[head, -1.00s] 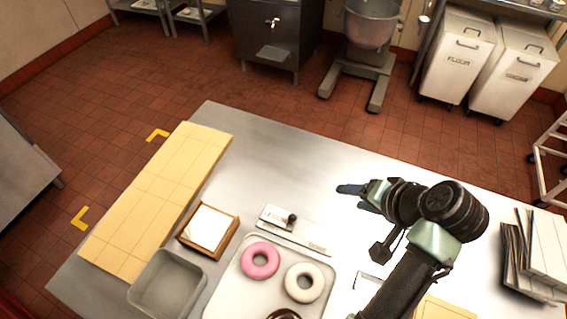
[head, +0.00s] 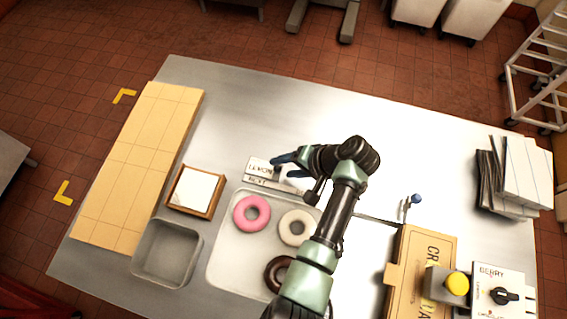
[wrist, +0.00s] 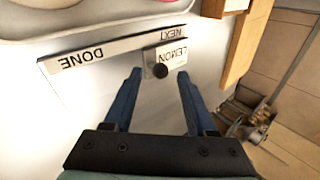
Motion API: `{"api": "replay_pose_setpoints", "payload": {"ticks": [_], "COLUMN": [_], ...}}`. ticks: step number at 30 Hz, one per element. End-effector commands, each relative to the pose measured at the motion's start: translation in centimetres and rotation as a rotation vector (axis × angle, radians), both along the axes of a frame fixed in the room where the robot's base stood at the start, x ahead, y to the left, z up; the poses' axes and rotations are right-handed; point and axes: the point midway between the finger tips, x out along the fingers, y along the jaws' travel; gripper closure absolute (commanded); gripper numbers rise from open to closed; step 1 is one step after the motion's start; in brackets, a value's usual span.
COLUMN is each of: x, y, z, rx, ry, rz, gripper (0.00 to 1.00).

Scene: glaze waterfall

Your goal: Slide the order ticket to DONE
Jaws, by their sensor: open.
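The order ticket (head: 260,167) is a small white card reading LEMON, and it also shows in the wrist view (wrist: 172,57) with a dark round knob (wrist: 160,71). It stands at the NEXT end of a labelled strip (wrist: 110,54). The DONE label (wrist: 82,59) is at the strip's other end in the wrist view; my arm hides that end in the head view. My gripper (wrist: 159,72) is open, its blue fingers pointing at the ticket. The knob appears between the fingertips, with no clear contact. My gripper in the head view (head: 277,166) is beside the ticket's right side.
A tray (head: 222,262) with pink, white and dark donuts lies in front of the strip. A wooden box with white paper (head: 195,190) and a grey bin (head: 166,254) are to the left. A control box (head: 497,288) and leaning panels (head: 522,172) stand right. The table's back is clear.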

Motion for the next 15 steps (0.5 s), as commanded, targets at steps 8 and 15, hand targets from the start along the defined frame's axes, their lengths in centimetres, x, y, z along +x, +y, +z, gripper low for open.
{"api": "replay_pose_setpoints", "payload": {"ticks": [8,15], "x": [0.34,0.35], "y": [0.71,0.69], "z": [-0.97,-0.96], "rx": [-0.001,0.0], "ry": [-0.001,-0.001], "rz": [0.002,0.001], "gripper": [0.43,0.52]}}
